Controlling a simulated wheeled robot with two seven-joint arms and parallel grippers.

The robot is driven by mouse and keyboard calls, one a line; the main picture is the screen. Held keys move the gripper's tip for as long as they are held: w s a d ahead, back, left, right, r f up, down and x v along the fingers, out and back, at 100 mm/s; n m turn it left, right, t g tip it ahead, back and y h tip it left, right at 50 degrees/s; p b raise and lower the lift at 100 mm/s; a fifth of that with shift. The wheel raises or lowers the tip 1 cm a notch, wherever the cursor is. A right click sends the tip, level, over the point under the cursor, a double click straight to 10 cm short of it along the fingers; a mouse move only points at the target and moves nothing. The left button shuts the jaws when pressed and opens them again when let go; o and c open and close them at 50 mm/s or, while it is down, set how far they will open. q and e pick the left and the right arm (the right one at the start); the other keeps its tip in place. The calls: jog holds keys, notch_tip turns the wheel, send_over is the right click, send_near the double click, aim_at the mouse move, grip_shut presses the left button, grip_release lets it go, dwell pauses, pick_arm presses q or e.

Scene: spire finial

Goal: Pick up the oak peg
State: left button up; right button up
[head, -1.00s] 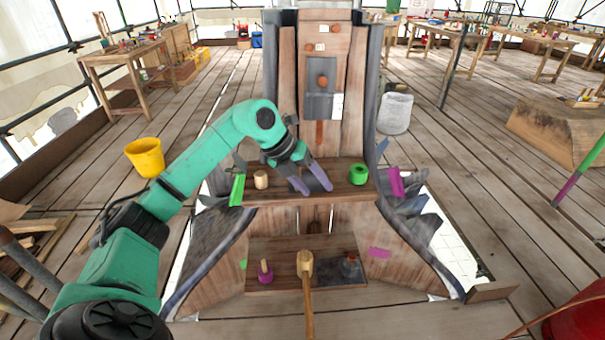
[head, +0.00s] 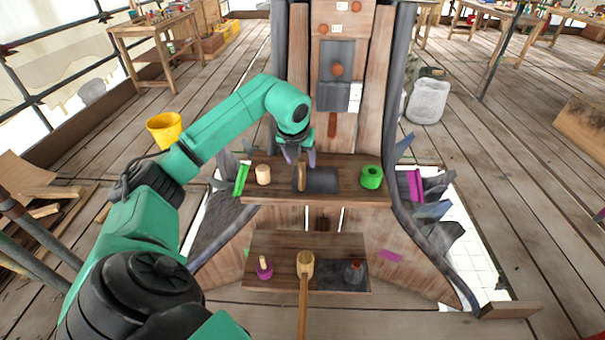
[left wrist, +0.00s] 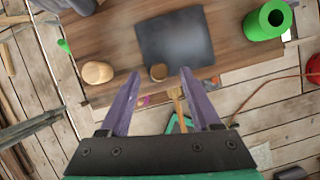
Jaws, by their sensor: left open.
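A slender upright brown wooden peg, which I take to be the oak peg (head: 301,176), stands at the left part of a dark mat (head: 322,180) on the upper wooden shelf. In the left wrist view its round end (left wrist: 158,72) shows between the finger lines. My left gripper (head: 299,155) is open, with purple fingers pointing down just above and behind the peg. In the left wrist view the open fingers (left wrist: 160,74) are well apart with nothing held. My right gripper does not show.
A tall wooden panel rises behind.

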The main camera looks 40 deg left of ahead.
aim_at(302, 168)
pick_arm(q)
jog(key=x, duration=0.2)
jog(key=p+x, duration=0.1)
jog(key=x, duration=0.2)
jog(key=shift+s+d, duration=0.15)
jog(key=shift+s, duration=0.1)
grip_shut()
jog(key=shift+r, duration=0.1)
notch_tip(302, 168, up, 20)
